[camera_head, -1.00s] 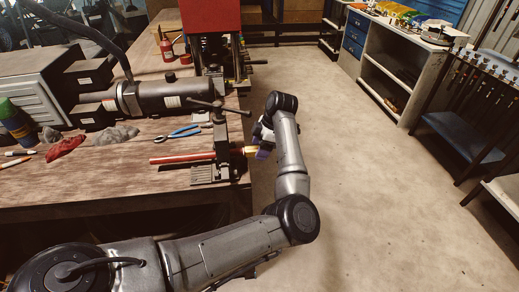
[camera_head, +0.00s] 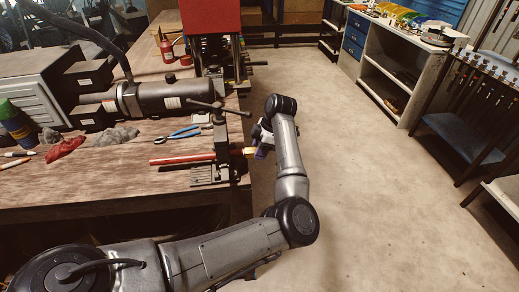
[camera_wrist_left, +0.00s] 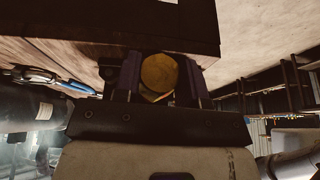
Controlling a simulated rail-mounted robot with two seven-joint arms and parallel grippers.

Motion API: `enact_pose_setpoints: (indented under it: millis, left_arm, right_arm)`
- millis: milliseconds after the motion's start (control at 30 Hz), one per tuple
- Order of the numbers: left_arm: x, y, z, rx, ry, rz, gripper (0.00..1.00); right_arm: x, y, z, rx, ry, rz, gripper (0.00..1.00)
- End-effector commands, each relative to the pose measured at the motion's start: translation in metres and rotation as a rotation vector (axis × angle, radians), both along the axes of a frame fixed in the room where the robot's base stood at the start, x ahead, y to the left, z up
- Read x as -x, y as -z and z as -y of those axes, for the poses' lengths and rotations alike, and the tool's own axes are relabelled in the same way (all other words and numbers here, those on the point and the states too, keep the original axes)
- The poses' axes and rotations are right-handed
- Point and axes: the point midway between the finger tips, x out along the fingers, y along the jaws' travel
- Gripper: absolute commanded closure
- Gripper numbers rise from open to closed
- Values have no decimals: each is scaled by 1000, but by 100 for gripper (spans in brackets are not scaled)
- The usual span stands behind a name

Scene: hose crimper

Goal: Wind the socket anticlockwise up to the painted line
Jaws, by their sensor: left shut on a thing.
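The brass-coloured socket (camera_head: 249,151) sits at the right end of a red hose (camera_head: 182,159), beyond the vise (camera_head: 222,145) that clamps the hose at the bench edge. In the left wrist view the socket (camera_wrist_left: 159,73) shows end-on as a round yellow face between two purple-tinted fingers. My left gripper (camera_head: 262,150) is at the socket, with its fingers (camera_wrist_left: 158,80) shut on either side of it. The painted line cannot be made out. My right gripper is not in view.
Blue pliers (camera_head: 184,132), a red rag (camera_head: 65,146) and grey rags (camera_head: 116,136) lie on the wooden bench. A dark cylindrical machine (camera_head: 165,97) and a red press (camera_head: 210,16) stand behind. Open floor lies to the right.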

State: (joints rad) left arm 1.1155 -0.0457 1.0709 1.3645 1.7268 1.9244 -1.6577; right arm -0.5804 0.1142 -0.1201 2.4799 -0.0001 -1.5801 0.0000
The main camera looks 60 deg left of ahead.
Motion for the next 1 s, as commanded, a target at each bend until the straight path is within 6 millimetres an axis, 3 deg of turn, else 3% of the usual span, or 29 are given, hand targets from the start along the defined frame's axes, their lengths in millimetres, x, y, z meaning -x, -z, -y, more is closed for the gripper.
enact_pose_setpoints:
  millis: [367,1000]
  left_arm:
    - [0,1,2,-114,2,49,86]
    - [2,5,6,-660,4,281,86]
  right_arm:
    - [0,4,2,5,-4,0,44]
    - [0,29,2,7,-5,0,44]
